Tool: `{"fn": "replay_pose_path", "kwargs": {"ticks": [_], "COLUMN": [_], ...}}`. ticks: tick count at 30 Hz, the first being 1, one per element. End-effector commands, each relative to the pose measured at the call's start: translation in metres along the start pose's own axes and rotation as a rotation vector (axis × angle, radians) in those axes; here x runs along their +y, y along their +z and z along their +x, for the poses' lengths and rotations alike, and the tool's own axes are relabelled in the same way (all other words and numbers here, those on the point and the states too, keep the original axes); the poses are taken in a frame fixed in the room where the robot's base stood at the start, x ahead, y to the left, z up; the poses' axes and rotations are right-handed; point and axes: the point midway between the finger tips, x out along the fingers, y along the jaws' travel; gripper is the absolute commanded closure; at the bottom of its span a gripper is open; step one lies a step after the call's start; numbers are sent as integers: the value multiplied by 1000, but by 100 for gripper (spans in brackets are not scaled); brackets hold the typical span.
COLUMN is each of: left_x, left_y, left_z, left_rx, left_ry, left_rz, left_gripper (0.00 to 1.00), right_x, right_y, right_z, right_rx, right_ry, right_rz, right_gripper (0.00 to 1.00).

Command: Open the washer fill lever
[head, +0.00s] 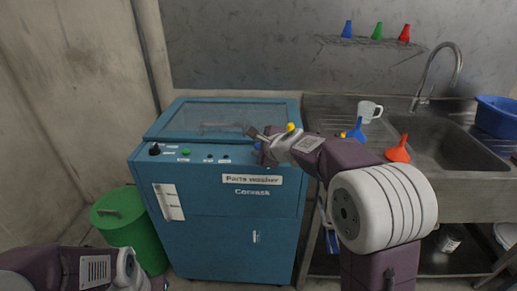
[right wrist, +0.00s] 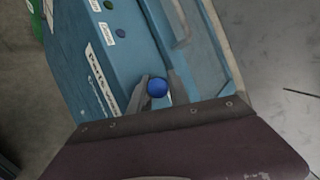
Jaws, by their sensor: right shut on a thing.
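The blue parts washer (head: 240,225) stands in the middle of the head view, with a row of controls on its top front edge. My right gripper (head: 262,140) is at the right end of this edge. In the right wrist view, a round blue knob (right wrist: 157,87) sits between the fingers of my right gripper (right wrist: 156,92), which are shut on it. I take it to be the fill lever's knob; its stem is hidden. A yellow knob (head: 290,127) shows just behind my right gripper. Part of my left arm is at the lower left; its fingers are not clear.
The washer's lid (head: 220,118) is down. A green bin (head: 125,225) stands left of the washer.

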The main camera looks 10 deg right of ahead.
Motion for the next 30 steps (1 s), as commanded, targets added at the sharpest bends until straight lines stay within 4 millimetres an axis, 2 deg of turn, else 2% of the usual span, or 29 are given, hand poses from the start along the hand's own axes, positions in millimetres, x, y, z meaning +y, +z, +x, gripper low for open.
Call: {"fn": "replay_pose_path", "kwargs": {"ticks": [1,2,3,14,24,30], "left_x": [0,0,0,0,0,0], "left_y": [0,0,0,0,-2,-2], "left_z": [0,0,0,-1,-18,-21], "left_rx": [0,0,0,0,0,0], "left_ry": [0,0,0,0,0,0], "left_rz": [0,0,0,0,0,0], "left_gripper": [64,64,64,64,64,64], "right_x": [2,2,2,0,-1,1], "right_y": [0,0,0,0,1,0], "right_z": [1,1,1,-4,-74,-90], "right_rx": [0,0,0,0,-1,1], "right_ry": [4,4,4,2,2,4], "right_rz": [0,0,0,0,0,0], "right_gripper": [100,69,58,57,57,57]}}
